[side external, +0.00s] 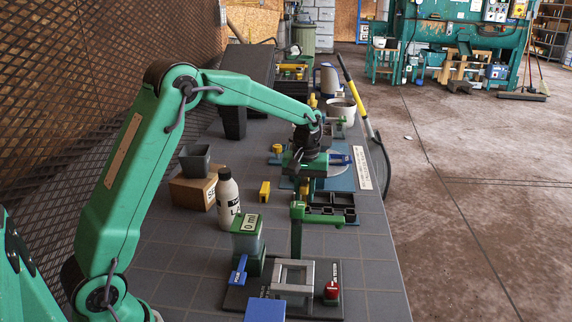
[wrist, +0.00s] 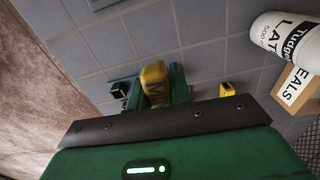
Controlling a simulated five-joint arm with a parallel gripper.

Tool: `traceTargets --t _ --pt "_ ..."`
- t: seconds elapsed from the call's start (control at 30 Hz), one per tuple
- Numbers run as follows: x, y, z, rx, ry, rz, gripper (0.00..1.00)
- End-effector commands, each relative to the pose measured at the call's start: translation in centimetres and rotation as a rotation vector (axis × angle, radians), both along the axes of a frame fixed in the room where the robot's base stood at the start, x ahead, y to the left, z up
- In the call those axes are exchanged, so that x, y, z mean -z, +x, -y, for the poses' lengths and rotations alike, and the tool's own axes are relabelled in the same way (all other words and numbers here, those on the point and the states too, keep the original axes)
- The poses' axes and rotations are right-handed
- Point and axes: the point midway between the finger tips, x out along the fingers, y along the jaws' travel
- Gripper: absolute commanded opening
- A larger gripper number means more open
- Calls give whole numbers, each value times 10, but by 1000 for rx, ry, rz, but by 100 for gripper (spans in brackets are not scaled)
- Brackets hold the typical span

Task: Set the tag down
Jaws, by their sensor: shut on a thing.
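My gripper (side external: 305,180) hangs at the end of my arm over the far middle of the grey bench in the side view. In the wrist view its green fingers (wrist: 158,86) are closed on either side of a yellow tag (wrist: 154,78). My gripper mostly hides the tag in the side view. The gap between the tag and the bench is hard to judge. A second yellow piece (side external: 265,191) stands apart on the bench and also shows in the wrist view (wrist: 225,90).
A white bottle (side external: 228,198) and a cardboard box (side external: 194,188) with a grey pot (side external: 194,160) stand left of my gripper. A black compartment tray (side external: 330,207) and a green post (side external: 297,230) are close in front. Bare bench lies around the second yellow piece.

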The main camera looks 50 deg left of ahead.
Motion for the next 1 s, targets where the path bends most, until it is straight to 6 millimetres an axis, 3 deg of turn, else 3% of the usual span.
traceTargets --t 0.1,0.3,0.67,1.0 --pt "1 -18 -26 -28 0 0 0" --pt "3 -34 -46 -48 0 1 0" --pt "12 -37 -49 -49 0 -1 0" --pt "57 -37 -48 -49 -1 -2 0"
